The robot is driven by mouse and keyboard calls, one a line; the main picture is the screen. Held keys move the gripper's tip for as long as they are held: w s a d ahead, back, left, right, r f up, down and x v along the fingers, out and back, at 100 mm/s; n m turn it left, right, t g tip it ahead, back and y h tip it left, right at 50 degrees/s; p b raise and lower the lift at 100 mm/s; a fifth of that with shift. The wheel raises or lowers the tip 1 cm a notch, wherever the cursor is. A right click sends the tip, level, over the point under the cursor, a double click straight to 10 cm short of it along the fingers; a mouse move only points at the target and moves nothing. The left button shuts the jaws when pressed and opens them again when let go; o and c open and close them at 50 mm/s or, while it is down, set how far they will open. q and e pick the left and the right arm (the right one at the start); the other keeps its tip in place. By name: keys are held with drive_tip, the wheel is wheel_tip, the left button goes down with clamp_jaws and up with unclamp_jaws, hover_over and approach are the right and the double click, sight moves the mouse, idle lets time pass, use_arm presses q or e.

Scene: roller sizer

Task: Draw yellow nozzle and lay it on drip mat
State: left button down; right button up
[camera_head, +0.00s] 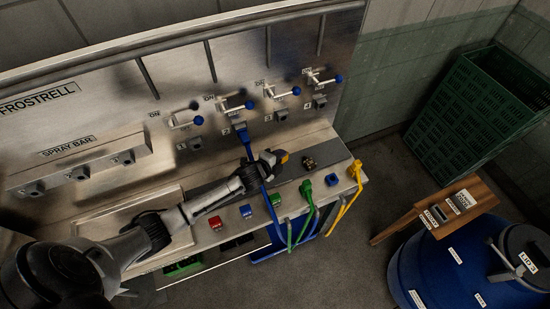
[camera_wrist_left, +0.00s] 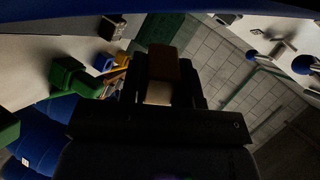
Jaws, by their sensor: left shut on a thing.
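The yellow nozzle (camera_head: 356,169) stands at the right end of the bench's front edge, with its yellow hose hanging over the side. A dark grey mat-like strip (camera_head: 290,171) lies on the bench; I take it for the drip mat. My left gripper (camera_head: 276,160) is above this strip, left of and apart from the yellow nozzle. I cannot tell what the block is. My right gripper is not in view.
A blue hose (camera_head: 262,190) runs down past my left gripper. A green nozzle (camera_head: 306,189) and several coloured blocks line the front edge. A small dark fitting (camera_head: 308,163) sits right of my gripper. Blue-knobbed valves (camera_head: 235,105) project from the back panel.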

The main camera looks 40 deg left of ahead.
use_arm(q)
drive_tip(key=f+b, duration=0.2)
drive_tip(key=f, duration=0.1)
drive_tip(key=a+f+b, duration=0.1)
drive_tip(key=f+b, duration=0.1)
drive_tip(key=f, duration=0.1)
drive_tip(key=a+f+b, duration=0.1)
drive_tip(key=f+b, duration=0.2)
drive_tip(key=shift+s+f, duration=0.15)
drive_tip(key=shift+s, duration=0.05)
idle(0.4)
drive_tip(key=c, duration=0.8)
unclamp_jaws()
drive_tip(key=shift+r+p+v, duration=0.15)
drive_tip(key=shift+v, duration=3.3)
drive_tip(key=shift+r+p+v, duration=0.1)
drive_tip(key=shift+p+v, duration=0.05)
drive_tip(key=shift+v, duration=3.3)
drive_tip(key=shift+w+d+n, duration=0.1)
drive_tip(key=shift+n, duration=0.3)
